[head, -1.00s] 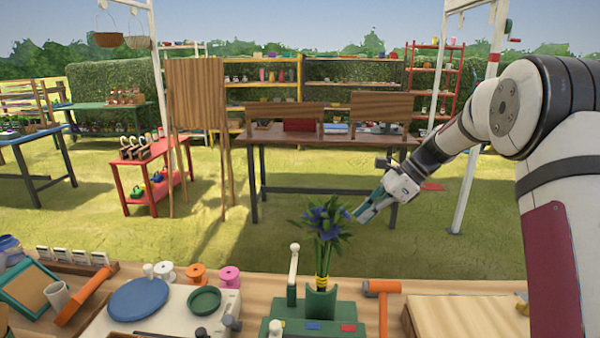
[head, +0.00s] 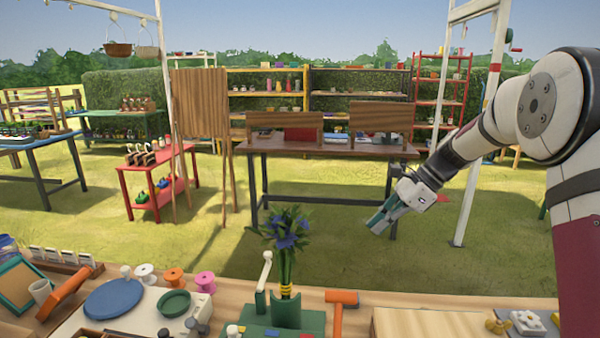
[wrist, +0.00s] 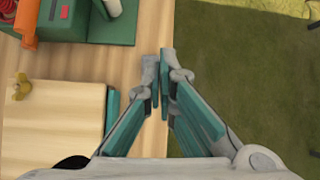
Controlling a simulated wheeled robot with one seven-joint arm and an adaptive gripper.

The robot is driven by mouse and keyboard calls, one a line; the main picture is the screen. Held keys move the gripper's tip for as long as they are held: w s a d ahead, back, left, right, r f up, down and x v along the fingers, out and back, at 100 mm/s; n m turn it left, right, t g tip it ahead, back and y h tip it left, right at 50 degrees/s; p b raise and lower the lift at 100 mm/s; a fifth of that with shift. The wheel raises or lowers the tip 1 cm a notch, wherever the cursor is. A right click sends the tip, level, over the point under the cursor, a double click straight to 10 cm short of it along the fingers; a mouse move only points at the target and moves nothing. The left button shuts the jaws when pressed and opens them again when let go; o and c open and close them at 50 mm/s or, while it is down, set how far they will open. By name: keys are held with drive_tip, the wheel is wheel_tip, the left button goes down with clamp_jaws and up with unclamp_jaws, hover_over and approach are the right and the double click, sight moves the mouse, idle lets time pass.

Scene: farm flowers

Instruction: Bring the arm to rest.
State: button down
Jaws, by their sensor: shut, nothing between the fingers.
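My gripper (head: 379,222) is shut and empty in the head view, held in the air to the right of the flowers, beyond the bench's far edge. In the wrist view my gripper (wrist: 160,58) shows its teal fingers together above the far edge of the bench, with grass beyond. My arm reaches in from the right of the head view. A bunch of blue flowers (head: 289,240) with a yellow band stands upright in a green holder (head: 286,312) on the bench, apart from my gripper.
The wooden bench (head: 240,290) holds an orange-headed hammer (head: 341,297), a blue disc (head: 114,299), several spools and a pale board (head: 425,326). A white post (head: 472,170) stands behind my arm. A brown table (head: 345,152) stands further back. Open grass lies between.

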drive_tip(key=s+a+r+n+h+p, duration=0.1)
drive_tip(key=s+r+n+h, duration=0.1)
drive_tip(key=s+r+n, duration=0.5)
drive_tip(key=s+a+r+n+h+p, duration=0.15)
drive_tip(key=s+r, duration=0.35)
drive_tip(key=s, duration=0.7)
drive_tip(key=s+d+n+t+h+p, duration=0.1)
drive_tip(key=s+n, duration=0.4)
drive_tip(key=s, duration=0.6)
drive_tip(key=s+d+n+t+h+p, duration=0.1)
drive_tip(key=s+n, duration=0.4)
drive_tip(key=s, duration=0.6)
drive_tip(key=shift+d+f+t+h+p, duration=0.35)
drive_tip(key=shift+d+f+t+h, duration=0.2)
drive_tip(key=shift+h, duration=0.5)
